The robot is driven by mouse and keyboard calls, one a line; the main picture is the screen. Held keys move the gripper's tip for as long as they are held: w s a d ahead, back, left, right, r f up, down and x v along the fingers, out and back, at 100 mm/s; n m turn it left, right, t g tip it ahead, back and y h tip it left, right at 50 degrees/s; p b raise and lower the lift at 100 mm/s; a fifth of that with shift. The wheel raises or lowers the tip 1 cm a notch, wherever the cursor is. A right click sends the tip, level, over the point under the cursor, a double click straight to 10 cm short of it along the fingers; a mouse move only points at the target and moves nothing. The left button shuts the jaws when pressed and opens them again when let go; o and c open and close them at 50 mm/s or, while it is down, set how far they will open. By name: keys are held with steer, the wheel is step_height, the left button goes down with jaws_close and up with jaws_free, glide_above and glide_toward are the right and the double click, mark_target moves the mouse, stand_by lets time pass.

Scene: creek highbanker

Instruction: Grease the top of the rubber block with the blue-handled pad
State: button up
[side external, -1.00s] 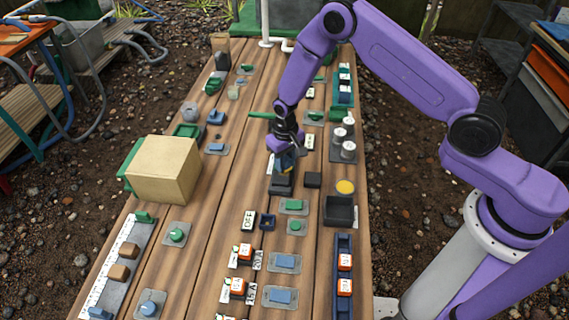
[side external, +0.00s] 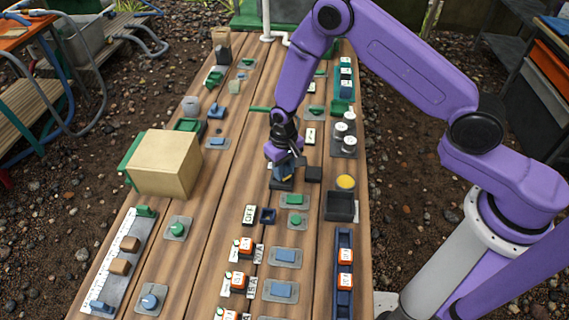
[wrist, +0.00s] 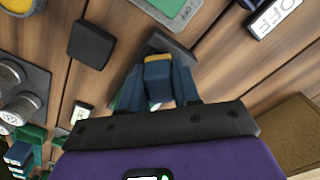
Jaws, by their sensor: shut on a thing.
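My gripper (side external: 284,168) is shut on the blue-handled pad (side external: 283,173), low over the middle of the table.
A yellow-topped round tin (side external: 345,182) and a black tray (side external: 340,206) are right of the block. Grey knobs (side external: 349,144) stand behind them. A cardboard-coloured box (side external: 165,163) is at left. An OFF sign (side external: 249,215) and green-buttoned plates (side external: 292,200) lie in front.

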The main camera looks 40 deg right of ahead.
steer(key=shift+s+a, duration=0.7)
steer(key=shift+a, duration=0.05)
steer(key=shift+w+a, duration=0.45)
steer(key=shift+a, duration=0.05)
steer(key=shift+w+d+f, duration=0.1)
steer(key=shift+w+d, duration=2.45)
steer(key=shift+d, duration=0.1)
steer(key=shift+s+a, duration=0.1)
steer(key=shift+a, duration=0.05)
steer(key=shift+s+a, duration=2.5)
steer(key=shift+r, duration=0.2)
steer(key=shift+r, duration=2.95)
